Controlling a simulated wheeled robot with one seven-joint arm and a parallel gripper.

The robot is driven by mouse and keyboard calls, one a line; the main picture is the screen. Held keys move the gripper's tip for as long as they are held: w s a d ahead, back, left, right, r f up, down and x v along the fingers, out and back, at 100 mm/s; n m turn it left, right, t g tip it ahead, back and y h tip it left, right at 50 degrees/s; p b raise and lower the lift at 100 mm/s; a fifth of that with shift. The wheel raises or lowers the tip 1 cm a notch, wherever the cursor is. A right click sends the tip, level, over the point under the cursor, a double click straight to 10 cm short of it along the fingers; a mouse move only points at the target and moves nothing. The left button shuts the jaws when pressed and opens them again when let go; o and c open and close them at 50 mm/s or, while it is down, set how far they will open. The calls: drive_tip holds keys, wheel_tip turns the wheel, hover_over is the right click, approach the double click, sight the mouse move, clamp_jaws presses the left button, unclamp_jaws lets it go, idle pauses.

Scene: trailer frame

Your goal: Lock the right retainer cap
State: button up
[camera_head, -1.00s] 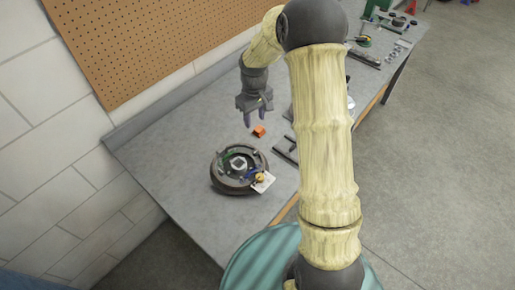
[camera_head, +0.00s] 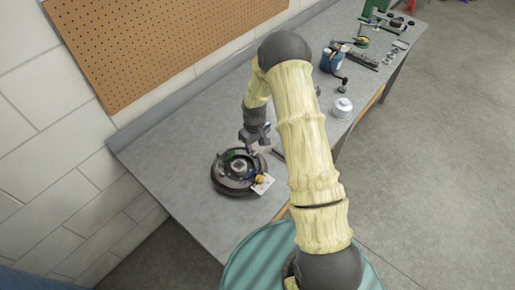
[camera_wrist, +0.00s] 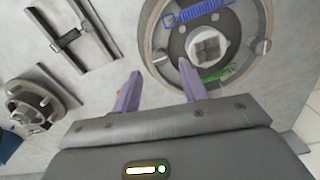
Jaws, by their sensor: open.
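The round brake assembly (camera_head: 217,184) lies on the bench in the head view, with a white tag at its right edge. In the wrist view its dark backing plate (camera_wrist: 176,22) carries a white square hub (camera_wrist: 208,44), a blue spring (camera_wrist: 196,12) and a green spring (camera_wrist: 220,72). A small metal retainer cap (camera_wrist: 160,54) sits at the plate's left side and another (camera_wrist: 262,46) at its right. My gripper (camera_wrist: 160,86) is open and empty, its purple fingers apart near the plate's lower left edge. In the head view my gripper (camera_head: 256,148) is over the assembly's upper right edge.
A second round part (camera_wrist: 38,106) and a dark metal frame (camera_wrist: 72,38) lie left in the wrist view. A white round container (camera_head: 342,107) and a blue can (camera_head: 331,62) stand farther along the bench. The bench left of the assembly is clear.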

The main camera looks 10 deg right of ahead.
sight(255, 153)
drive_tip(key=shift+f+p, duration=0.55)
drive_tip(key=shift+f, duration=1.6)
